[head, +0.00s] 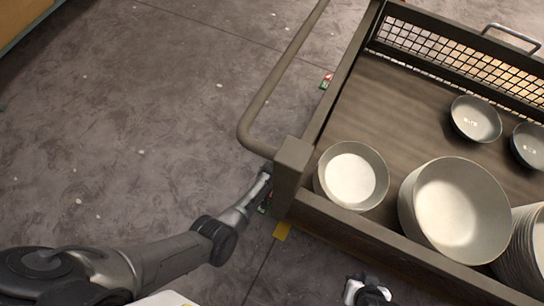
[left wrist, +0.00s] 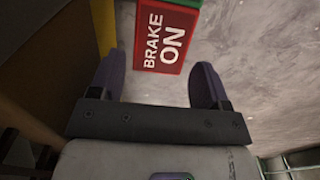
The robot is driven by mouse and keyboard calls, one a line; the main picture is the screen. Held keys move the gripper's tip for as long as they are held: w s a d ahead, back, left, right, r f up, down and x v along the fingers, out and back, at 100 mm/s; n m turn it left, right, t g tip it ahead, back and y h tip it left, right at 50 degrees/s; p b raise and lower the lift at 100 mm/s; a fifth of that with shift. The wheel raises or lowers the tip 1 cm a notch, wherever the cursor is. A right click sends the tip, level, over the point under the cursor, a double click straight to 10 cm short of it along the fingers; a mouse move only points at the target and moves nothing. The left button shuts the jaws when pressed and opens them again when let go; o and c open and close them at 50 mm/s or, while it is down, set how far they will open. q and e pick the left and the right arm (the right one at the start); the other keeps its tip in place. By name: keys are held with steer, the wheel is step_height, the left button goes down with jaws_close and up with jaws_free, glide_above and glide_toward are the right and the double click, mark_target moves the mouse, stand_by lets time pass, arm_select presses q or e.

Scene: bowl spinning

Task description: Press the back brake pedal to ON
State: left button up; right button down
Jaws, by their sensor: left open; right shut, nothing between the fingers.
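The red brake pedal (left wrist: 167,38) marked BRAKE ON fills the upper middle of the left wrist view, with a green part (left wrist: 183,2) at its top edge. My left gripper (left wrist: 161,75) is open and empty, with its fingers apart on either side of the pedal's lower end; contact cannot be told. In the head view my left arm reaches to the cart's near left corner, where its gripper is mostly hidden. Another red and green pedal (head: 326,81) shows farther up along the cart's left side. My right gripper (head: 368,292) is shut and empty near the bottom edge.
The cart (head: 390,110) has a handle bar (head: 285,75) on its left. It carries several bowls, including a small one (head: 350,177) and a large one (head: 455,211). A yellow piece (head: 282,230) shows below the corner. The grey floor on the left is clear.

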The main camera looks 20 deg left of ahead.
arm_select(q)
steer(key=shift+f+b, duration=0.8)
steer(key=shift+f, duration=0.5)
steer(key=shift+c, duration=0.2)
